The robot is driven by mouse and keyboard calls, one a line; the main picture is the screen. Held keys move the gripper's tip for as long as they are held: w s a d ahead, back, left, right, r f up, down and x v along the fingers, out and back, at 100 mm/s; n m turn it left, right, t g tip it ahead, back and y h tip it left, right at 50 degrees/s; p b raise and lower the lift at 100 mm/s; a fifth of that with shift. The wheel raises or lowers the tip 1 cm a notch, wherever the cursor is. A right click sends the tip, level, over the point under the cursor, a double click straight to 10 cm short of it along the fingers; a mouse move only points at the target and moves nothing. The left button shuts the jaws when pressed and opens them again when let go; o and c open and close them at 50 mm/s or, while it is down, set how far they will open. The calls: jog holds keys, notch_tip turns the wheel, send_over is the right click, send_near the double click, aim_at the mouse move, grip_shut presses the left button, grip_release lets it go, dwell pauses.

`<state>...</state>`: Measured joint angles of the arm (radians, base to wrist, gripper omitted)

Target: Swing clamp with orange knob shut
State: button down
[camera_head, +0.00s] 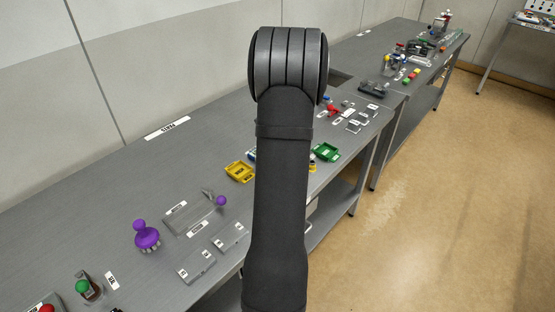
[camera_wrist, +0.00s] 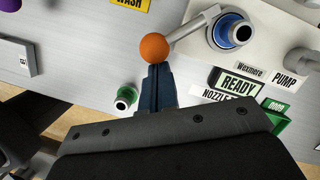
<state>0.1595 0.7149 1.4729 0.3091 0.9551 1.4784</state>
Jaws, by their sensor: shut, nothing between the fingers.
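The orange knob (camera_wrist: 154,47) shows in the wrist view as a ball on the end of a grey lever arm (camera_wrist: 190,28). The arm runs up and right to a round clamp pivot with a blue ring (camera_wrist: 233,30) on a light base plate. My gripper (camera_wrist: 157,68) is shut with nothing between its fingers. Its blue-grey fingertips are just below the knob in the picture; I cannot tell whether they touch it. In the head view my arm hides the orange knob and its clamp, and the gripper does not show.
A green-ringed fitting (camera_wrist: 126,97) lies left of the fingers. Labels reading READY (camera_wrist: 240,84) and PUMP are to the right, near a green tray (camera_wrist: 274,116). In the head view, a yellow tray (camera_head: 239,172), a green tray (camera_head: 325,152) and a purple knob (camera_head: 146,236) stand on the bench.

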jog(key=a+m, duration=0.2)
jog(key=m, duration=0.1)
jog(key=shift+s+t, duration=0.35)
jog(key=shift+t, duration=0.05)
jog(key=shift+a+m+t+h, duration=0.3)
jog(key=shift+a+m, duration=0.45)
jog(key=shift+m, duration=0.45)
jog(key=shift+w+a, duration=0.1)
jog(key=shift+a, duration=0.85)
jog(key=s+d, duration=0.2)
jog(key=s, duration=0.1)
jog(key=shift+s+d+r, duration=0.1)
jog(key=shift+s+d, duration=0.05)
jog(key=shift+d, duration=0.15)
jog(key=v, duration=0.9)
jog(key=shift+s+a, duration=0.15)
jog(key=shift+a, duration=0.05)
